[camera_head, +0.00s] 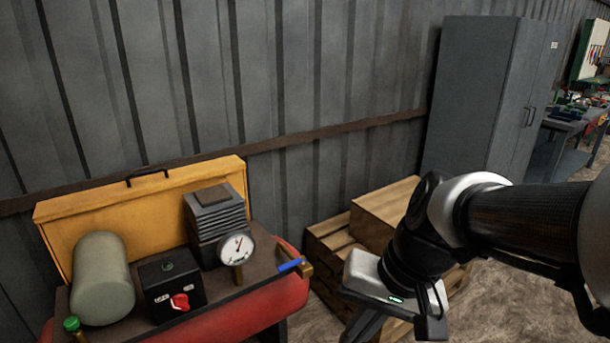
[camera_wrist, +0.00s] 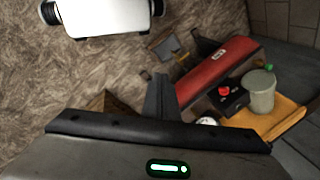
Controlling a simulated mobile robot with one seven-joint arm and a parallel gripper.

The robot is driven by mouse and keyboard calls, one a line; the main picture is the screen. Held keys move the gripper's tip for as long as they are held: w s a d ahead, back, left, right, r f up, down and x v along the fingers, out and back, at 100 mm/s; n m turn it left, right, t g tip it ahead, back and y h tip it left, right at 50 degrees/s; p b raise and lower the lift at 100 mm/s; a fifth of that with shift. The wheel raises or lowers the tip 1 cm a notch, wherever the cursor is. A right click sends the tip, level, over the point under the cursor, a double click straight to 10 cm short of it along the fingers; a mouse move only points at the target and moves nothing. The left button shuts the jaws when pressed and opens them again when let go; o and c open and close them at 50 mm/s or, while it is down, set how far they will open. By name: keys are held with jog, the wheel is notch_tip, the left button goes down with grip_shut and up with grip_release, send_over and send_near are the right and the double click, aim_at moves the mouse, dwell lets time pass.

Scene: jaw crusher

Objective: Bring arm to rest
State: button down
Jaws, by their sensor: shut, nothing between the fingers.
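My arm reaches in from the right edge of the head view and bends down to my gripper (camera_head: 368,325), low in the picture right of the compressor. Its tips run off the bottom edge there. In the wrist view my gripper (camera_wrist: 158,92) points away from the camera, with its dark fingers together and nothing between them. It is apart from the red compressor tank (camera_head: 240,318), which lies to the right of the fingers in the wrist view (camera_wrist: 215,72).
The compressor carries a gauge (camera_head: 236,248), a switch box with red knob (camera_head: 172,287) and a grey-green cylinder (camera_head: 102,280), before a yellow lid (camera_head: 130,215). Wooden crates (camera_head: 385,212) stand behind my gripper. A grey cabinet (camera_head: 475,95) stands at the wall. Bare floor shows at right.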

jog(key=s+d+r+n+t+h, duration=0.1)
jog(key=d+r+n+t+h, duration=0.1)
jog(key=d+r+t+h, duration=0.35)
notch_tip(320, 180, up, 21)
jog(key=d+g+y+p, duration=0.1)
jog(key=y+p, duration=0.1)
jog(key=p, duration=1.7)
jog(key=shift+f, duration=0.15)
